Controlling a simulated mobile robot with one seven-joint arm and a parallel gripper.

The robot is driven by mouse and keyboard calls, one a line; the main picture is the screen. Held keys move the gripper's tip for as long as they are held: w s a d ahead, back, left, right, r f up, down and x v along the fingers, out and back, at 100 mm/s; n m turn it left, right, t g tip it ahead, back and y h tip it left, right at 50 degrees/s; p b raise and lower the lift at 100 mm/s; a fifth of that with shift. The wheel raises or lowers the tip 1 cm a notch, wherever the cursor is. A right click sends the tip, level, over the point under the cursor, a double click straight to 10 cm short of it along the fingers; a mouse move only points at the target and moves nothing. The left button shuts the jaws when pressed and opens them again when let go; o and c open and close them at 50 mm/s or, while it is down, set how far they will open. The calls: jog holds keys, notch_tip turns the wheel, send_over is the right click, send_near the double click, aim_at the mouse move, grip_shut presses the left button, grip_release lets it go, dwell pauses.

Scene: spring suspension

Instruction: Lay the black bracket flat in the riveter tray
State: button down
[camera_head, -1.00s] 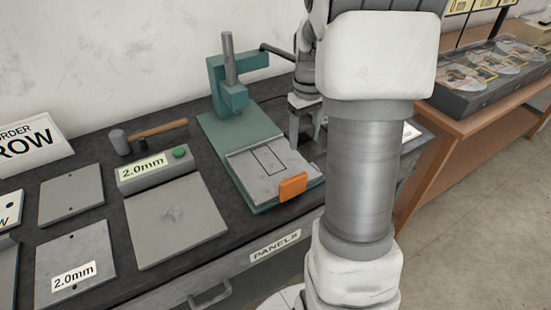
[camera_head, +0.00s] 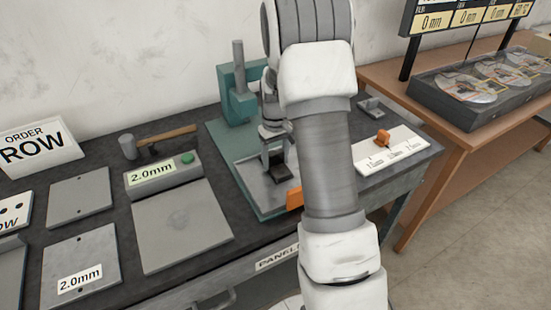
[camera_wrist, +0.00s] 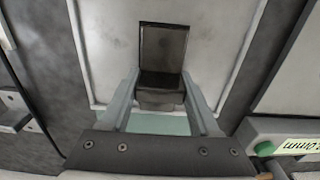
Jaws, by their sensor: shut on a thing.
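The riveter tray (camera_head: 250,170) is a pale grey plate on a teal riveter (camera_head: 225,157). It also shows in the wrist view (camera_wrist: 98,45). The black bracket (camera_wrist: 163,48) is L-shaped, with one flat leg and one leg turned up. My gripper (camera_wrist: 159,82) is shut on the upturned leg, a finger on each side. In the head view the bracket (camera_head: 279,176) is over the tray, below my gripper (camera_head: 275,158). Its flat leg looks level with the tray; I cannot tell if it touches. My arm hides the tray's right part.
An orange block (camera_head: 294,198) is at the tray's front edge. Left are a green-button box (camera_head: 165,177), a hammer (camera_head: 155,141) and grey panels (camera_head: 180,225). A white marked board (camera_head: 400,150) with an orange slider lies right.

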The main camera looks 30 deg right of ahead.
jog(key=shift+f, duration=0.2)
jog(key=shift+c, duration=0.6)
grip_release()
jog(key=shift+r, duration=0.1)
jog(key=shift+r, duration=0.15)
